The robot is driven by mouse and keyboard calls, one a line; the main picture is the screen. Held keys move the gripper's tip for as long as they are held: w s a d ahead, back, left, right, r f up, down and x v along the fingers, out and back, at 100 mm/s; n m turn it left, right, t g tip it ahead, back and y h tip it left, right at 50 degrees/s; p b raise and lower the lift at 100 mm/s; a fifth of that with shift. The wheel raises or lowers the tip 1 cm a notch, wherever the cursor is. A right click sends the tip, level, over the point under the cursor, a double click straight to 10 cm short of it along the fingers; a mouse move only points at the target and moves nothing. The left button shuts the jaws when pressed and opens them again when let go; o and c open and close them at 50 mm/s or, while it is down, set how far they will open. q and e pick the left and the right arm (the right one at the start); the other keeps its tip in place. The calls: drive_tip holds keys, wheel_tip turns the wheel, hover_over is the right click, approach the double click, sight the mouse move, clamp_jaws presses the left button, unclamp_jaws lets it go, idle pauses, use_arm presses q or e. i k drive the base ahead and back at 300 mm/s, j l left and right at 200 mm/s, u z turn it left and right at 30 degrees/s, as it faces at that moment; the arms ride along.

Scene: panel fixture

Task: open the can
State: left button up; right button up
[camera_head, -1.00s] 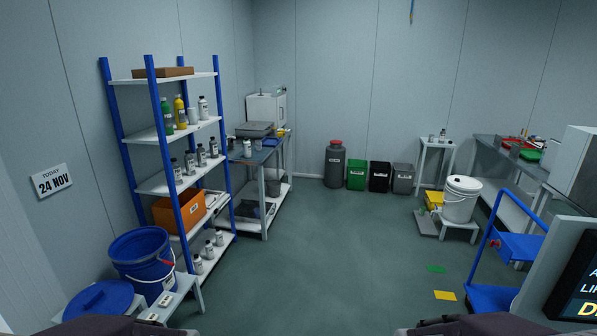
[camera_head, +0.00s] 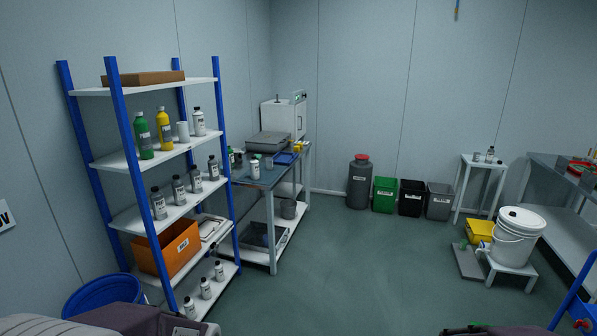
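A dark grey can (camera_head: 359,185) with a red lid (camera_head: 361,157) stands upright on the floor by the back wall, just right of the grey bench. Its lid appears to be on, and a pale label shows on its front. It stands far across the room from me. Parts of my arms show along the bottom edge at left and right. Neither gripper's fingers are in view.
Green, black and grey bins (camera_head: 410,197) stand right of the can. A blue-posted shelf (camera_head: 168,207) with bottles and a blue bucket (camera_head: 98,292) are at left. A white bucket (camera_head: 515,236) stands on a low stool at right. The middle floor is clear.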

sight(255, 170)
drive_tip(key=i+u, duration=0.3)
drive_tip(key=i, duration=0.45)
drive_tip(key=i+l+u, duration=0.25)
drive_tip(key=i, duration=0.5)
drive_tip(key=i+j, duration=0.05)
drive_tip(key=j, duration=0.05)
